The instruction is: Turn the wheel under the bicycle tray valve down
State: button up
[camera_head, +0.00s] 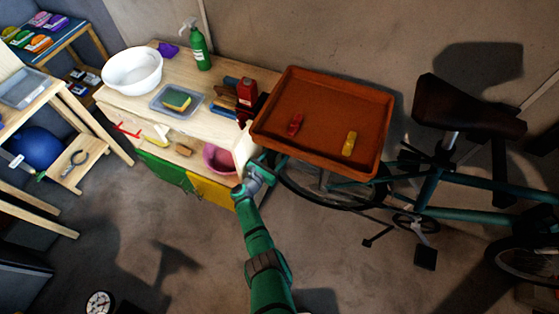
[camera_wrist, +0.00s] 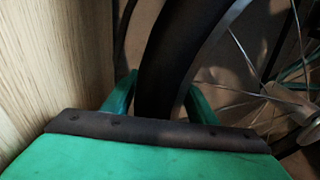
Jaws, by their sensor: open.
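The bicycle wheel (camera_head: 325,203) stands under the orange-brown tray (camera_head: 322,93), which hides its upper part. A red piece (camera_head: 295,124) and a yellow piece (camera_head: 349,143) lie in the tray; I cannot tell if either is a valve. My gripper (camera_head: 266,167) is at the left side of the wheel, below the tray's front left corner. In the wrist view my gripper (camera_wrist: 160,88) is open, with one green finger on each side of the black tyre (camera_wrist: 172,65). I cannot tell whether the fingers touch it.
A wooden cabinet (camera_head: 185,125) stands just left of my gripper; its panel (camera_wrist: 62,60) is close in the wrist view. A pink bowl (camera_head: 217,160) is on its lower shelf. The bicycle saddle (camera_head: 468,108) and frame are at right. The floor in front is mostly clear.

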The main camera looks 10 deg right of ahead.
jog(key=s+r, duration=0.1)
jog(key=r, duration=0.1)
jog(key=s+r, duration=0.2)
jog(key=r, duration=0.1)
jog(key=s+r, duration=0.2)
jog(key=r, duration=0.1)
jog(key=shift+s+a+r, duration=0.15)
jog(key=shift+a+r, duration=0.1)
jog(key=s+a+r, duration=0.1)
jog(key=s+r, duration=0.3)
jog(key=s, duration=0.4)
jog(key=shift+s, duration=0.35)
jog(key=shift+w+a, duration=0.1)
jog(key=shift+a, duration=0.05)
jog(key=m+g+y, duration=0.2)
jog(key=y, duration=0.1)
send_near(272, 156)
jog(key=d, duration=0.1)
jog(key=x, duration=1.1)
jog(key=shift+w+a+f, duration=0.2)
jog(key=shift+w+f, duration=0.05)
jog(key=shift+w, duration=0.1)
jog(key=shift+c, duration=0.6)
